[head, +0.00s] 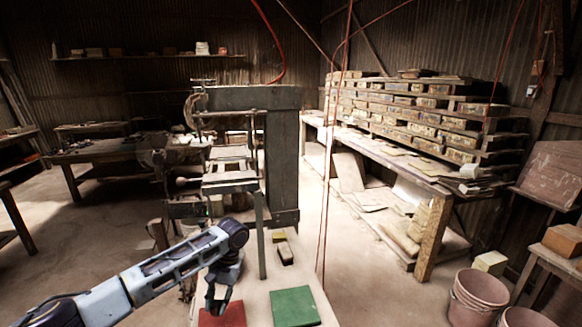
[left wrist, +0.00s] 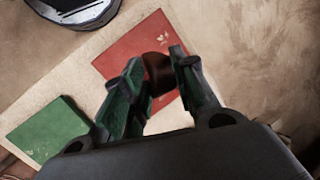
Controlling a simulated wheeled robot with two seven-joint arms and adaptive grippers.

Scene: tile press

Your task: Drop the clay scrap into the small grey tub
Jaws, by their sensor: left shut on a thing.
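My left gripper (head: 216,300) points down over the red tile (head: 222,315) at the bottom of the head view. In the left wrist view, its fingers (left wrist: 156,72) are shut on a dark brown lump, the clay scrap (left wrist: 158,73), above the red tile (left wrist: 138,47). The scrap is hard to make out in the head view, where the gripper covers it. My right gripper is not in view.
A green tile (head: 294,307) lies right of the red one on the pale bench top (head: 258,300). Small blocks (head: 285,253) lie behind them, near the dark tile press (head: 283,150). Pinkish buckets (head: 478,296) stand on the floor at the right.

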